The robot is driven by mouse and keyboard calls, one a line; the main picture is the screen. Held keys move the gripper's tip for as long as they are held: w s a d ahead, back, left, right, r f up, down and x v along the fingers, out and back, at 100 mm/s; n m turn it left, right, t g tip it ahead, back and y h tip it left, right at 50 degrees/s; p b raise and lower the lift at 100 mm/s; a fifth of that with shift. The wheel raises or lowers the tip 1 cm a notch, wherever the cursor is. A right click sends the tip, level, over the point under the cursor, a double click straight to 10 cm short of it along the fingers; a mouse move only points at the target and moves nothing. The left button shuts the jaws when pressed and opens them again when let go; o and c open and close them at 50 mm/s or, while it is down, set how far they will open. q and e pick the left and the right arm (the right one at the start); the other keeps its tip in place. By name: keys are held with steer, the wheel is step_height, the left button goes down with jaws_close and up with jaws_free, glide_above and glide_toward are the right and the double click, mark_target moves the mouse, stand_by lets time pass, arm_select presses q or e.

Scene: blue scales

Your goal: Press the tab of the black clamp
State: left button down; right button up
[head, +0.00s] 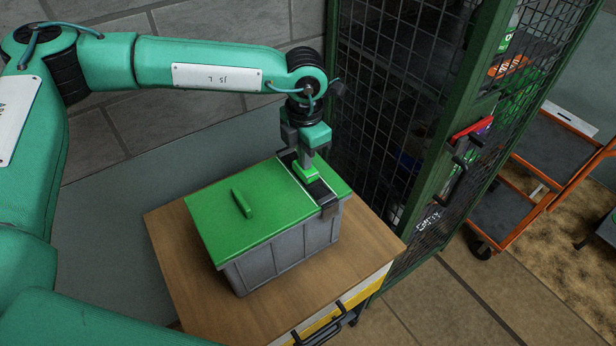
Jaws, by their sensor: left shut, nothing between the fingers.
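The black clamp (319,189) lies across the right part of the green lid (232,220) and hooks over the front rim of a grey box (285,256). A bright green tab (304,174) stands on top of the clamp. My left gripper (308,162) points down, shut and empty, with its fingertips right at the top of the tab. I cannot tell whether they touch it or hover just above. The gripper hides part of the clamp's far end. My right gripper is not in view.
The box stands on a wooden cabinet top (182,267) with a black drawer handle (325,328) at its front. A green mesh cage (400,100) with a red-handled latch (470,130) rises close on the right. An orange cart (550,165) stands farther right.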

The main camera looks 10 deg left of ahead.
arm_select(q)
steer(key=shift+s, duration=0.1)
step_height(320, 180, up, 9)
steer(key=p, duration=0.1)
steer(key=shift+p, duration=0.4)
stand_by(0.4)
steer(key=shift+f, duration=0.1)
stand_by(0.4)
